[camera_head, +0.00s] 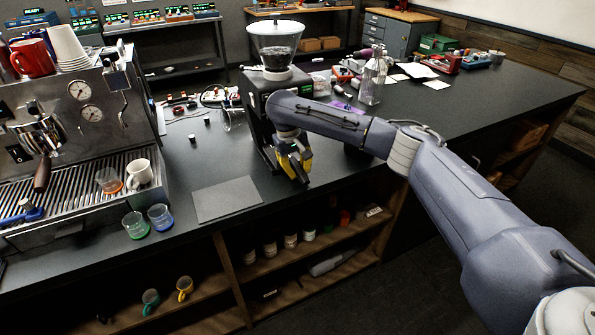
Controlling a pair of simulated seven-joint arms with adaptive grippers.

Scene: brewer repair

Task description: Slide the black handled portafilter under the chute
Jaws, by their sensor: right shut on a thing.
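My right gripper (293,168) reaches in front of the grinder (258,92), low over the counter. Its yellow-marked fingers are shut on a dark, long thing that looks like the handle of the black handled portafilter (301,175). The portafilter's head is hidden behind the gripper and wrist. The grinder has a clear hopper of dark beans on top. Its chute is hidden by my right forearm and wrist, so I cannot tell whether the portafilter is under it. My left gripper is not in view.
The espresso machine (85,105) stands at left, with a wooden handled portafilter (42,176) on it. A grey mat (227,199) lies flat left of my gripper. Two glass cups (135,226) stand near the counter's front edge. A clear bottle (372,80) stands right of the grinder.

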